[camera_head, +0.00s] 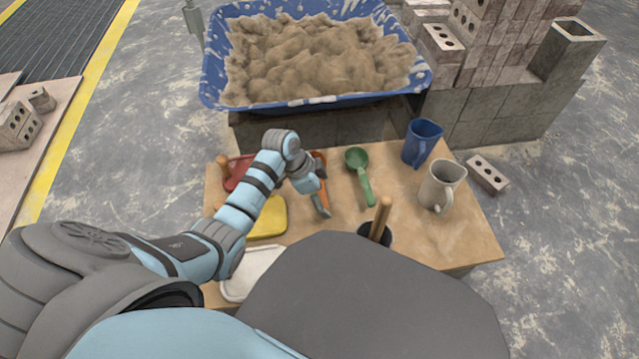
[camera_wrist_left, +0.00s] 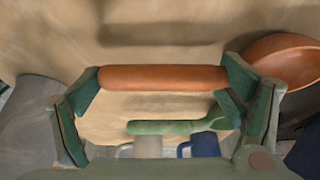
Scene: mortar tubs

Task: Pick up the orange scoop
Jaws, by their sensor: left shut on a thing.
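The orange scoop (camera_head: 323,199) is at the middle of the wooden board, partly hidden by my left gripper (camera_head: 320,193) in the head view. In the left wrist view the orange handle (camera_wrist_left: 165,77) spans the space between the two fingers of my left gripper (camera_wrist_left: 163,82), which is shut on it. The scoop's round bowl (camera_wrist_left: 284,58) shows beyond the right finger. A shadow falls on the board apart from the handle; I cannot tell the exact height of the scoop. My right gripper is not in view.
A green scoop (camera_head: 363,176) lies right of the orange one, with a blue jug (camera_head: 421,143) and a pale jug (camera_head: 441,186) farther right. A yellow-topped tool (camera_head: 268,218) lies left. A blue tub (camera_head: 213,79) of mortar stands behind the board (camera_head: 470,232).

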